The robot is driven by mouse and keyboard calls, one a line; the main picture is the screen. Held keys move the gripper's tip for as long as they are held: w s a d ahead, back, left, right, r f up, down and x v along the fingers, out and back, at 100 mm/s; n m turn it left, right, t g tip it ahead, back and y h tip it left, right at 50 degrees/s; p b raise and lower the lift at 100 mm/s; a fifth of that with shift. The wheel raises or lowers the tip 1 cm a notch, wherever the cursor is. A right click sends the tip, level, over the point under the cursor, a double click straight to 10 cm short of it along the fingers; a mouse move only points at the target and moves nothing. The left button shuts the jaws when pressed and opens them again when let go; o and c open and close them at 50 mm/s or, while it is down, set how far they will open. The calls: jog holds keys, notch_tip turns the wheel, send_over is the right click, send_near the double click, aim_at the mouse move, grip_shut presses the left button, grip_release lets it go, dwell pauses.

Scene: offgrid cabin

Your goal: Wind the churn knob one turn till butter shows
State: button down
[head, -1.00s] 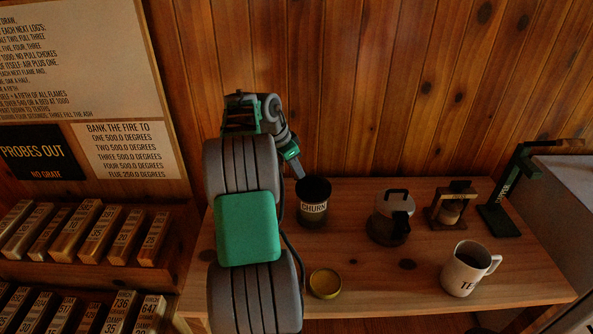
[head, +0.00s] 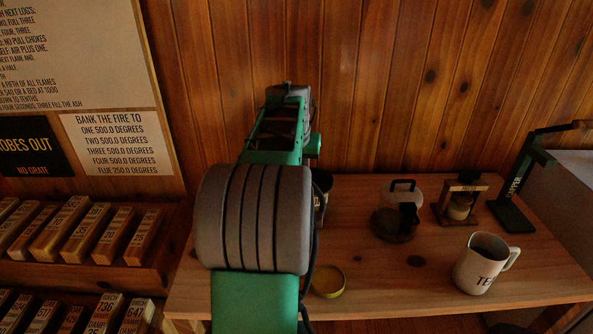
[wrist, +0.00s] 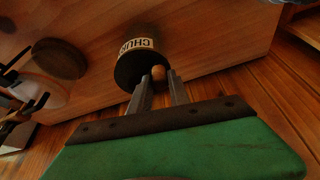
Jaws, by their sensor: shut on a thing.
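The churn (wrist: 135,62), a dark cup-like vessel with a pale label, shows in the wrist view just beyond my fingers. In the head view only a sliver of the churn (head: 322,192) shows beside my arm, which hides the rest. In the head view the gripper is hidden behind my arm. I cannot see the inside of the churn or any butter.
A round yellow-rimmed lid or dish (head: 328,281) lies near the table's front. A glass pot (head: 398,215), a small wooden-framed stand (head: 460,203), a pale mug (head: 482,263) and a green lever device (head: 514,200) stand to the right. A plank wall is close behind.

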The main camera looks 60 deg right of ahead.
jog(key=n, duration=0.1)
jog(key=s+n+t+p, duration=0.1)
jog(key=n, duration=0.1)
jog(key=s+n+y, duration=0.1)
jog(key=shift+s+a+r+n, duration=0.2)
jog(key=shift+s+n, duration=0.05)
jog(key=shift+n, duration=0.05)
jog(key=s+n+t+p, duration=0.1)
jog(key=n+p, duration=0.1)
jog(key=shift+s+d+n+y, duration=0.1)
jog(key=shift+s+n+y, duration=0.05)
jog(key=shift+n+y, duration=0.2)
jog(key=shift+s+d+f+n+t+y+p, duration=0.1)
jog(key=shift+s+n+t+y+p, duration=0.2)
jog(key=shift+n+p, duration=0.45)
jog(key=c, duration=1.2)
grip_release()
jog(key=shift+f, duration=0.1)
jog(key=shift+c, duration=0.2)
jog(key=p+v, duration=0.1)
jog(key=v, duration=0.7)
jog(key=shift+f, duration=0.1)
